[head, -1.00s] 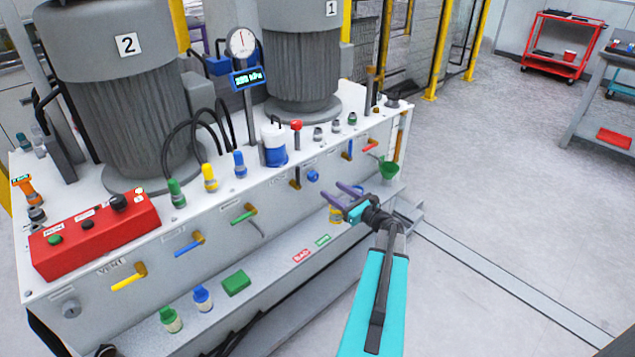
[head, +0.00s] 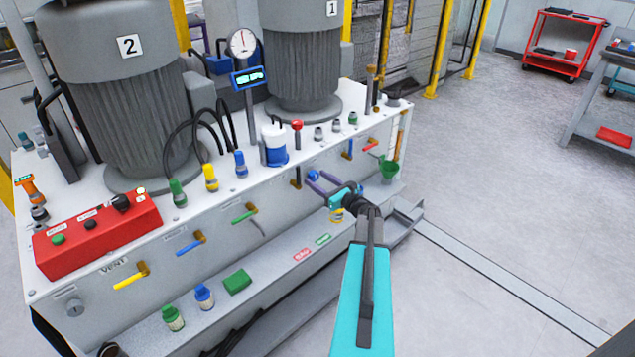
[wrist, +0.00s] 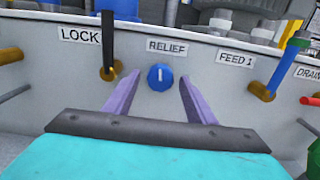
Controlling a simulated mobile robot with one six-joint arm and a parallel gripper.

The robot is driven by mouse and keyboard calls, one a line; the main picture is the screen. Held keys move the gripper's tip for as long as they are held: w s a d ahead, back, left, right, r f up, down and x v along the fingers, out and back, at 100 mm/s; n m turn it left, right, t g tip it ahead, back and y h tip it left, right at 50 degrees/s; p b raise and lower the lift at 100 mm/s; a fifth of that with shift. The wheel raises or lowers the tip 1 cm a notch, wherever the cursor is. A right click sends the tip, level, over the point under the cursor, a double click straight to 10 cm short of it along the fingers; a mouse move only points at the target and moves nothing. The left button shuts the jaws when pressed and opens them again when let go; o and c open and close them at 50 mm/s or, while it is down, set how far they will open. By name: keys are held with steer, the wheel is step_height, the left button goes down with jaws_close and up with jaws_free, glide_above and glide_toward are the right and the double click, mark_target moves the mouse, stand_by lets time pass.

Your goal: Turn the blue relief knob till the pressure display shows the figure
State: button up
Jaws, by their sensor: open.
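The blue relief knob (wrist: 160,77) sits on the grey front panel under the RELIEF label, with a white mark on its face pointing about straight up. In the head view the knob (head: 312,175) shows just beyond my fingertips. My gripper (wrist: 160,95) is open, its two purple fingers to the left and right of the knob in the wrist view. I cannot tell whether the fingertips reach the knob; nothing is held. The pressure display (head: 248,77) is a small blue screen below a round dial gauge (head: 242,43); its figure is too blurred to read.
The LOCK lever (wrist: 108,50) stands close left of the knob, pointing up. The FEED 1 lever (wrist: 276,75) with its blue handle is to the right. A ledge (head: 270,265) runs below the panel.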

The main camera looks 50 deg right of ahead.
steer(key=c, duration=1)
steer(key=shift+c, duration=0.2)
steer(key=shift+f+n+b, duration=0.2)
steer(key=shift+n+b, duration=0.3)
steer(key=shift+b, duration=0.4)
steer(key=shift+n+b, duration=0.3)
steer(key=shift+b, duration=0.3)
steer(key=shift+n+b, duration=0.5)
steer(key=shift+b, duration=0.3)
steer(key=shift+r, duration=0.15)
